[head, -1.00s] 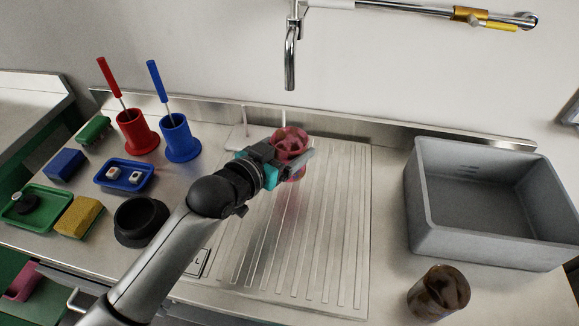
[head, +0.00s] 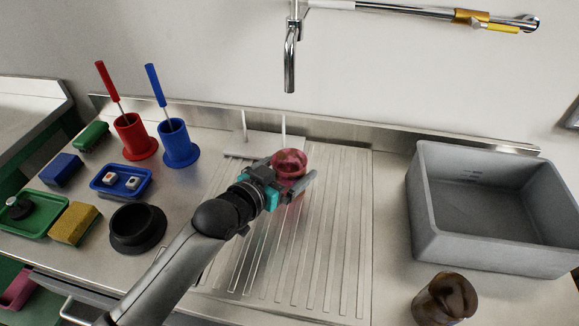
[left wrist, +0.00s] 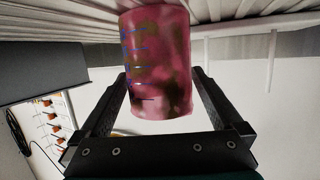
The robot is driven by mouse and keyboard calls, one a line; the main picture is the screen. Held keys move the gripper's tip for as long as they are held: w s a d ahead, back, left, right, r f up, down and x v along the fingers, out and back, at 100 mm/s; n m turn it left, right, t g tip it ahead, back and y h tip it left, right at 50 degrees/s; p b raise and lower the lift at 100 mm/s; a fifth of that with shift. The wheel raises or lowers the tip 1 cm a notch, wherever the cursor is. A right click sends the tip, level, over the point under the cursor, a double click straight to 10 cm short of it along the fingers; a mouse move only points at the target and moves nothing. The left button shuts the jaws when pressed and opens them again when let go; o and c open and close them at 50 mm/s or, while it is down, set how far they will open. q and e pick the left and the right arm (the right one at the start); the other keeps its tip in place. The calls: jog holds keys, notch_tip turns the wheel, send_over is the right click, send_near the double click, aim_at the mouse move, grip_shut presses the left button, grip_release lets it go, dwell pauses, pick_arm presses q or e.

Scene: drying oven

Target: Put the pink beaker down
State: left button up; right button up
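The pink beaker (head: 289,164) is at the back of the ribbed drainboard (head: 330,235) in the head view, partly hidden by my left gripper (head: 290,177). The gripper's fingers lie on both sides of it and appear closed on it. In the left wrist view the pink beaker (left wrist: 158,60), with blue marks, sits between the two dark fingers (left wrist: 160,78). That view looks inverted, with the ribbed board along the top. The beaker seems upright and at or just above the board; I cannot tell whether it touches. My right gripper is not in view.
Behind the beaker is a white plate with thin upright pegs (head: 244,127). A brown beaker (head: 445,297) stands front right, beside a grey basin (head: 480,255). Red (head: 134,138) and blue (head: 178,145) holders and a black bowl (head: 137,228) stand left. The drainboard's right side is clear.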

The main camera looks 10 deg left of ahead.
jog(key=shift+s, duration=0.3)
pick_arm(q)
jog(key=shift+r, duration=0.25)
jog(key=shift+s+a, duration=0.15)
jog(key=shift+s, duration=0.15)
jog(key=p+v, duration=0.3)
jog(key=v, duration=0.8)
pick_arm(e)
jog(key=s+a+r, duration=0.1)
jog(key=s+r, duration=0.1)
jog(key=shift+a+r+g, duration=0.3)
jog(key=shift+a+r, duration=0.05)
pick_arm(q)
jog(key=shift+s+a+r, duration=0.1)
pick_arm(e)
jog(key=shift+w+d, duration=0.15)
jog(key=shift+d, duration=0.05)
